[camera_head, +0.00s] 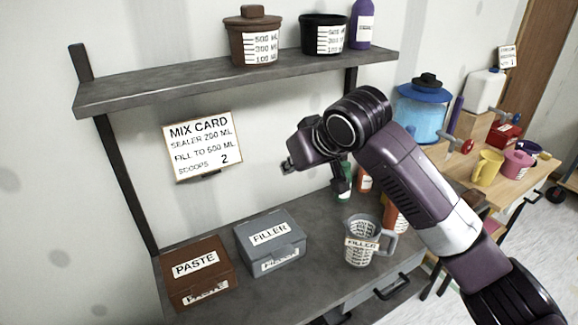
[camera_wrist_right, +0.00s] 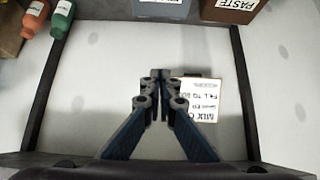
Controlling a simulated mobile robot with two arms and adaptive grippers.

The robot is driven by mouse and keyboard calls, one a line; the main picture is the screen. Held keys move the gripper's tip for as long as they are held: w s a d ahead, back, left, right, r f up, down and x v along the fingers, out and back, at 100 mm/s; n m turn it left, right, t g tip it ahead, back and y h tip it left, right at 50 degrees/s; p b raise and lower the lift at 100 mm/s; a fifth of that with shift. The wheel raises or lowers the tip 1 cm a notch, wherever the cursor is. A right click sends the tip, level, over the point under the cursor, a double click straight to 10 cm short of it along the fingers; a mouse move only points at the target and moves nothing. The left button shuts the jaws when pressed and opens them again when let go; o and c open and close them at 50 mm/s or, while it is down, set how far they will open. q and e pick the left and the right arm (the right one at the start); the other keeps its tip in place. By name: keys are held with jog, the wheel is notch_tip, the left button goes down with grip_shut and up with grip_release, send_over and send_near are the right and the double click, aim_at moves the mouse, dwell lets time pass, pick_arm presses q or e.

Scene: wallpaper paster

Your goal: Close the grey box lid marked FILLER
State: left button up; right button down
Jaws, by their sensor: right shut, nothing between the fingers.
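The grey box marked FILLER (camera_head: 287,246) stands on the workbench, right of the brown box. Its lid (camera_head: 262,222) lies flat over the box and looks down, with a FILLER label on top. The box also shows at the top edge of the right wrist view (camera_wrist_right: 160,9), cut off. My right gripper (camera_head: 289,165) is up in front of the wall, above the grey box and apart from it. In the right wrist view its fingers (camera_wrist_right: 159,75) are together with nothing between them. My left gripper is not in view.
The brown PASTE box (camera_head: 205,285) stands left of the grey box. A measuring jug (camera_head: 358,258) and bottles stand to the right, beside my right arm. A shelf (camera_head: 230,75) with pots runs above. A mix card (camera_head: 203,146) is on the wall.

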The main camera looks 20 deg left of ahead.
jog(key=v, duration=1.2)
jog(key=s+d+f+m, duration=0.2)
jog(key=d+f, duration=0.2)
jog(key=f, duration=0.6)
jog(key=s+d+f+m+h, duration=0.1)
jog(key=s+d+f, duration=0.1)
jog(key=d+f, duration=0.5)
jog(key=s+d+f+m, duration=0.2)
jog(key=f, duration=1)
jog(key=s+d+f+m+g+h, duration=0.1)
jog(key=s+d+f+h, duration=0.2)
jog(key=s+d+f, duration=0.55)
jog(key=s+d+f+m+g+h, duration=0.15)
jog(key=s+d+f, duration=0.35)
jog(key=s+d, duration=0.6)
jog(key=s+f+g+b, duration=0.1)
jog(key=s+f+b, duration=0.2)
jog(key=f, duration=2.6)
jog(key=s+d+f+g+h+b, duration=0.1)
jog(key=s+d+f, duration=0.1)
jog(key=s+f, duration=1.5)
jog(key=shift+s+f+b, duration=0.15)
jog(key=shift+f+b, duration=0.15)
jog(key=shift+f, duration=0.3)
jog(key=shift+d, duration=0.1)
